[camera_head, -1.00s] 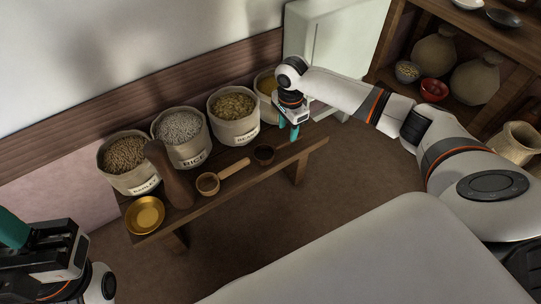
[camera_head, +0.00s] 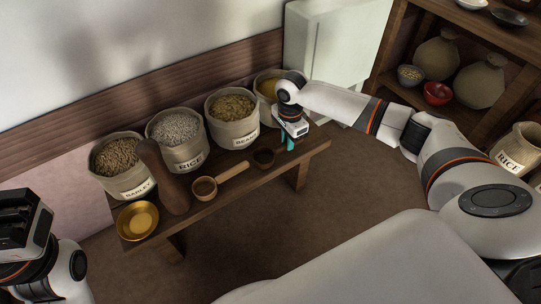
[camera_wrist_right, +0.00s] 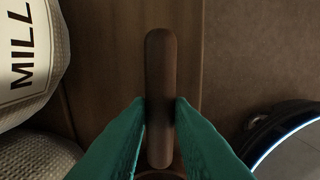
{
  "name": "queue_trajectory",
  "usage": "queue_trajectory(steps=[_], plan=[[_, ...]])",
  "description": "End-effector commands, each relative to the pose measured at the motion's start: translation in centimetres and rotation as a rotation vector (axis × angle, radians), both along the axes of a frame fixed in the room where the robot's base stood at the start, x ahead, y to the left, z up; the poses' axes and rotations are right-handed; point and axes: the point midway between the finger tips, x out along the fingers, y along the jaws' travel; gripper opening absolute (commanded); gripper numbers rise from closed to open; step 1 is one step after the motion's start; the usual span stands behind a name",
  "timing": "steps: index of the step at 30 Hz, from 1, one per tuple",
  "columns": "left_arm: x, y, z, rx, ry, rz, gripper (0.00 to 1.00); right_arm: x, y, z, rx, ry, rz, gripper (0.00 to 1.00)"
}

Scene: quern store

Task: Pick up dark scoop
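The dark scoop lies on the bench, its bowl (camera_head: 263,157) pointing to the left and its handle running right under my right gripper (camera_head: 289,142). In the right wrist view the dark brown handle (camera_wrist_right: 160,75) stands upright in the picture, between the two teal fingertips (camera_wrist_right: 160,105). The fingertips press close on both sides of the handle, with no clear gap. The scoop's bowl is mostly hidden at the bottom of that view. My left gripper (camera_head: 22,222) is at the left edge of the head view; its fingers do not show clearly.
A lighter wooden scoop (camera_head: 206,188), a brass dish (camera_head: 138,220) and a brown pestle-like piece (camera_head: 165,180) are on the bench (camera_head: 230,195). Sacks of barley (camera_head: 121,165), rice (camera_head: 177,140), beans (camera_head: 232,118) and millet (camera_wrist_right: 25,50) stand behind. Shelves (camera_head: 480,40) are at the right.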

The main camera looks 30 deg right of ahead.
Motion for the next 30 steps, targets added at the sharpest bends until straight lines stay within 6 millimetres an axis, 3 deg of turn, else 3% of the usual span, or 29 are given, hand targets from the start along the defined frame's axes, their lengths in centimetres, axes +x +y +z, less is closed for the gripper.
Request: queue_trajectory(steps=[14, 30], plan=[[-0.1, 0.0, 0.6, -0.002, -0.003, -0.001, 0.26, 0.0, 0.0, 0.9, 0.001, -0.001, 0.0, 0.0], [-0.7, 0.5, -2.2, -0.014, 0.185, -0.009, 0.26, 0.1, 0.1, 9.4, 0.002, -0.001, 0.0, 0.0]])
